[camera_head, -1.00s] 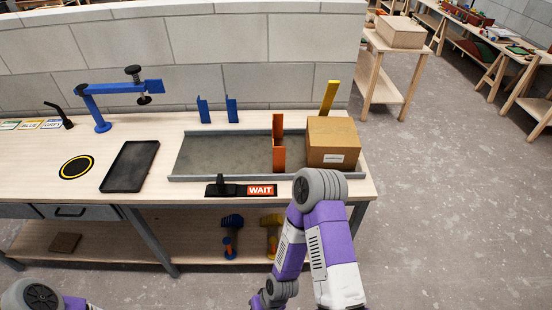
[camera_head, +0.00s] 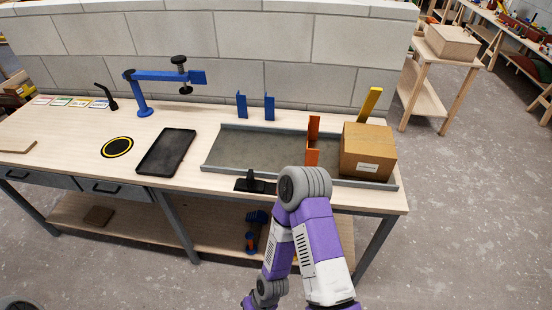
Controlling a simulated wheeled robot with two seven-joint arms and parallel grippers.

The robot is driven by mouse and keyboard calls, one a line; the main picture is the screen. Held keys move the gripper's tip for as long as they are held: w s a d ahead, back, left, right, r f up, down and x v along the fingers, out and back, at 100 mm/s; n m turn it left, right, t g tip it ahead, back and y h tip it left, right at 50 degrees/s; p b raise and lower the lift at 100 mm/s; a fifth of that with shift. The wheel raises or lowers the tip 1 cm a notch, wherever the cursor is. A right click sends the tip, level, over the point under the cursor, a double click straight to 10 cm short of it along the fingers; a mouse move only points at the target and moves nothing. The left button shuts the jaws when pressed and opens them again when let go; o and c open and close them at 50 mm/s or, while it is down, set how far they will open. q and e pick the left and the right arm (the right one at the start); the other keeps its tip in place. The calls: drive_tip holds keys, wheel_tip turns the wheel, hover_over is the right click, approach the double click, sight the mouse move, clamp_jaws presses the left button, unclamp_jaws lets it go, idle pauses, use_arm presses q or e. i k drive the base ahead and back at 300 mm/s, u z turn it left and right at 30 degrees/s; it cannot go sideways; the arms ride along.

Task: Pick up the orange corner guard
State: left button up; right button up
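The orange corner guard (camera_head: 312,142) stands upright in the grey tray-like channel on the workbench, just left of a cardboard box (camera_head: 367,152). I cannot tell whether it touches the box. My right arm, purple and white, rises in front of the bench below the guard, with its elbow near the bench's front edge. Its gripper is not clearly visible near the bottom of the view. My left gripper is out of view; only a bit of my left arm shows at the bottom left corner.
Two blue corner pieces (camera_head: 242,105) stand behind the channel (camera_head: 225,168), and a yellow one (camera_head: 369,104) behind the box. A black tray (camera_head: 166,152), a black-and-yellow disc (camera_head: 117,147) and a blue clamp arm (camera_head: 165,76) are to the left. A black-handled device (camera_head: 255,183) sits at the front edge.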

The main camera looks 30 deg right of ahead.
sight(312, 155)
drive_tip(key=u, duration=1.75)
drive_tip(key=k, duration=1.3)
drive_tip(key=z, duration=1.45)
